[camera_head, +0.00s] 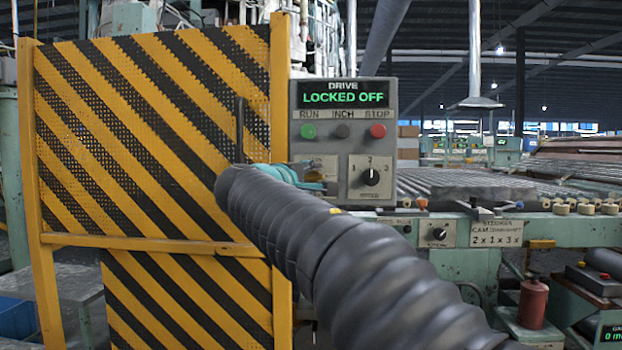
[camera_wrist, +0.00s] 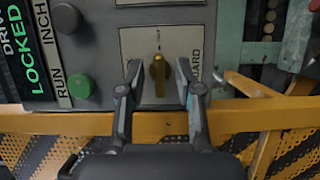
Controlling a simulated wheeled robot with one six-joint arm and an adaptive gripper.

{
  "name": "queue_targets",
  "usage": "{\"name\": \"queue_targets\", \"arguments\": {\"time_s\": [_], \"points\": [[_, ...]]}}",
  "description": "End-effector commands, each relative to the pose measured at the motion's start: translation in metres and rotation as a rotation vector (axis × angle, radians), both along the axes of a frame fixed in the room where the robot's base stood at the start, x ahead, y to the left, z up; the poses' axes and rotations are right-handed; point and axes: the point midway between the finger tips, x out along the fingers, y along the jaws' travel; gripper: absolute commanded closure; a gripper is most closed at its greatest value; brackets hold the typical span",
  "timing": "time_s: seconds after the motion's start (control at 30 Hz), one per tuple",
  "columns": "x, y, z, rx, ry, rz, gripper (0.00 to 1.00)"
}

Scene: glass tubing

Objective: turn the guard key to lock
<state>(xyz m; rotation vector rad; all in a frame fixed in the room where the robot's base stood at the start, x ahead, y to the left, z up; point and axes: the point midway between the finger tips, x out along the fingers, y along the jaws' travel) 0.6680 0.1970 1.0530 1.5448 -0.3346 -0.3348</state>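The guard key (camera_wrist: 158,74) is a brass-coloured key on a pale plate (camera_wrist: 190,44) marked "GUARD" in the wrist view. It stands roughly upright in that picture. My gripper (camera_wrist: 159,68) is open, with one finger on each side of the key and a gap showing on both sides. In the head view the key plate (camera_head: 318,163) is partly covered by my arm, and the key itself is hard to make out there. The control box (camera_head: 413,95) has a lit display (camera_head: 343,98) reading "DRIVE LOCKED OFF".
A yellow-and-black striped guard panel (camera_head: 150,130) stands left of the box. The box carries green (camera_head: 308,131), dark (camera_head: 342,131) and red (camera_head: 377,131) buttons and a black 1-2-3 knob (camera_head: 371,177). A roller conveyor (camera_head: 440,180) lies to the right.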

Motion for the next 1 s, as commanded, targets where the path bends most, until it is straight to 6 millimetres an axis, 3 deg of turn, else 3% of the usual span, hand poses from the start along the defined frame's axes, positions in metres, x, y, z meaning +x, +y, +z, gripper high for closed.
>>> {"name": "queue_targets", "arguments": {"time_s": [0.03, 0.1, 0.13, 0.57, 1.0], "points": [[0.0, 0.0001, 0.0, 0.0, 0.0, 0.0, 0.8], [-0.0001, 0.0002, 0.0, 0.0, 0.0, 0.0, 0.97], [-0.0001, 0.0002, 0.0, 0.0, 0.0, 0.0, 1.0], [-0.0002, 0.0002, -0.0013, -0.04, 0.002, 0.0, 1.0], [-0.0002, 0.0, -0.0051, -0.356, 0.011, 0.0, 1.0]]}}
